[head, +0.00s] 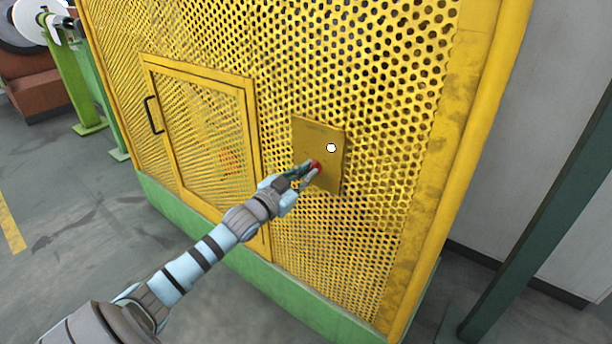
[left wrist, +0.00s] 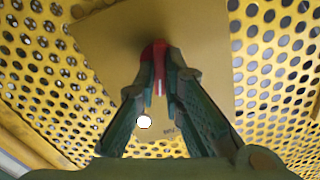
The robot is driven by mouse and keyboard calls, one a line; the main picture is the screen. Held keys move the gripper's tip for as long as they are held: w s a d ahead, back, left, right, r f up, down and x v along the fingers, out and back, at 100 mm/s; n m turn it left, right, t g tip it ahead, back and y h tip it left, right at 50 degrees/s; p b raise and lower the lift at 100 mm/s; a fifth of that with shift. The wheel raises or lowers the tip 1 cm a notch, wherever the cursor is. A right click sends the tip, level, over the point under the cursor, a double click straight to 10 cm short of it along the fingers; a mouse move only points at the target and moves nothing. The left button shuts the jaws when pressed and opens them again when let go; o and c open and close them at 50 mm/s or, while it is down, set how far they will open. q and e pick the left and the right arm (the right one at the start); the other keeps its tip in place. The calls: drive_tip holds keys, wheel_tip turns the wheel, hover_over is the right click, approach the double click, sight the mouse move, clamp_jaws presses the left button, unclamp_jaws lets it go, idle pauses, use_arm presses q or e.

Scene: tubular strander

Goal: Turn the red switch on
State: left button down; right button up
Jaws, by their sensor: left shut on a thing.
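The red switch (head: 316,165) sits on a plain yellow plate (head: 318,135) fixed to the perforated yellow guard. A round white button or lamp (head: 331,148) is on the same plate, close to the switch. My left gripper (head: 311,169) reaches the plate, with its fingertips on the switch. In the left wrist view the two fingers close around the red switch (left wrist: 158,50), which shows between and above the fingertips. The white round spot (left wrist: 144,122) shows there between the fingers. The fingers partly hide the switch. My right gripper is not in view.
The perforated guard (head: 350,60) fills the middle of the head view. A framed mesh door with a black handle (head: 153,115) is left of the plate. A dark green post (head: 545,225) stands at the right. Grey floor (head: 70,240) is open at the left.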

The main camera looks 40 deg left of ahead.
use_arm(q)
drive_tip(key=m+b, duration=0.1)
drive_tip(key=m, duration=0.4)
drive_tip(key=shift+f, duration=0.15)
drive_tip(key=shift+m, duration=0.3)
drive_tip(key=c, duration=1.7)
unclamp_jaws()
wheel_tip(320, 180, up, 10)
drive_tip(key=shift+r, duration=0.1)
